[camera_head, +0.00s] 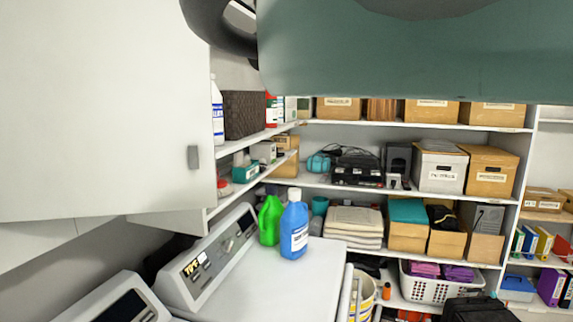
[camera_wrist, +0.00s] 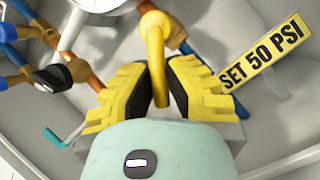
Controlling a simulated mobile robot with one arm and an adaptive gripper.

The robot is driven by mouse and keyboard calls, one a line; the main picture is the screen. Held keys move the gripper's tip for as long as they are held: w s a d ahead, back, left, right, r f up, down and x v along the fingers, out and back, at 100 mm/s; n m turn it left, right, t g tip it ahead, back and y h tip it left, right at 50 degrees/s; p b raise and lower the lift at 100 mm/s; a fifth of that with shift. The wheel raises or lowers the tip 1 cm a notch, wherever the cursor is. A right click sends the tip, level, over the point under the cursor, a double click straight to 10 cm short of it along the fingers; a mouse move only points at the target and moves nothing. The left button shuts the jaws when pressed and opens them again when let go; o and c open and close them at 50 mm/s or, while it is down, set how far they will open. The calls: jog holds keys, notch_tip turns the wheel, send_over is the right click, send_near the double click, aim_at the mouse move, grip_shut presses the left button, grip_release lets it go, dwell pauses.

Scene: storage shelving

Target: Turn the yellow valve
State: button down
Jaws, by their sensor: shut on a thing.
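The yellow valve (camera_wrist: 155,45) shows in the wrist view as a curved yellow handle, with its lower end between the fingers. My gripper (camera_wrist: 160,88) has black pads on yellow fingers and is shut on the valve handle from both sides. The handle's upper end meets an orange-brown pipe. In the head view neither the valve nor my gripper is visible.
In the wrist view, a yellow "SET 50 PSI" label (camera_wrist: 262,52) is to the right, and a round gauge (camera_wrist: 97,3) is at the top. Blue and orange pipes (camera_wrist: 82,68) run at left. The head view shows a white cabinet door (camera_head: 95,110), white machines (camera_head: 290,285) and stocked shelves (camera_head: 400,125).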

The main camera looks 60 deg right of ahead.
jog(key=d+n+y+b, duration=0.1)
jog(key=n+y+b, duration=0.1)
jog(key=n, duration=0.1)
jog(key=d+n+g+y+b, duration=0.1)
jog(key=n+y+b, duration=0.1)
jog(key=n+b, duration=0.1)
jog(key=d+f+n+g+y+b, duration=0.1)
jog(key=n+b, duration=0.1)
jog(key=n, duration=0.3)
jog(key=shift+w+y+b, duration=0.4)
jog(key=shift+r+n, duration=0.1)
jog(key=shift+n, duration=0.2)
jog(key=c, duration=1)
grip_release()
jog(key=shift+g, duration=0.3)
jog(key=shift+a, duration=0.1)
jog(key=shift+v, duration=6.1)
